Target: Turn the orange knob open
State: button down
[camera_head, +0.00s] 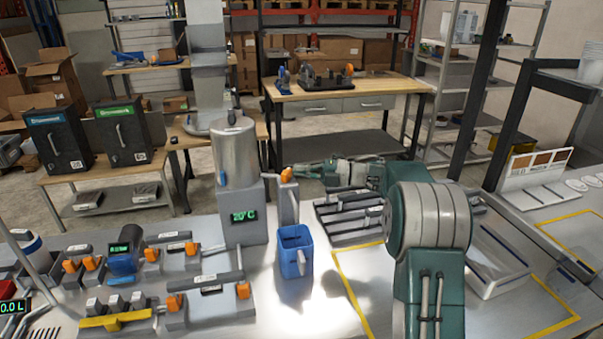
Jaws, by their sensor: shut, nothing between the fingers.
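The dispenser stands on a grey base (245,212) with a green display reading about 20°C. A blue jug (295,250) with a grey handle stands on the bench just below the knob. My gripper (301,171) reaches in from the right, its shut, empty fingertips close to the knob's right side. I cannot tell whether they touch. Other orange knobs (243,290) are on the low fixtures at the left.
A grey slotted rack (350,222) lies right of the jug under my arm. A white tray (497,265) is at the right. The bench inside the yellow outline looks mostly clear.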

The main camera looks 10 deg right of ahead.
jog(key=shift+w+a, duration=0.25)
jog(key=shift+w, duration=0.4)
dwell(0.3)
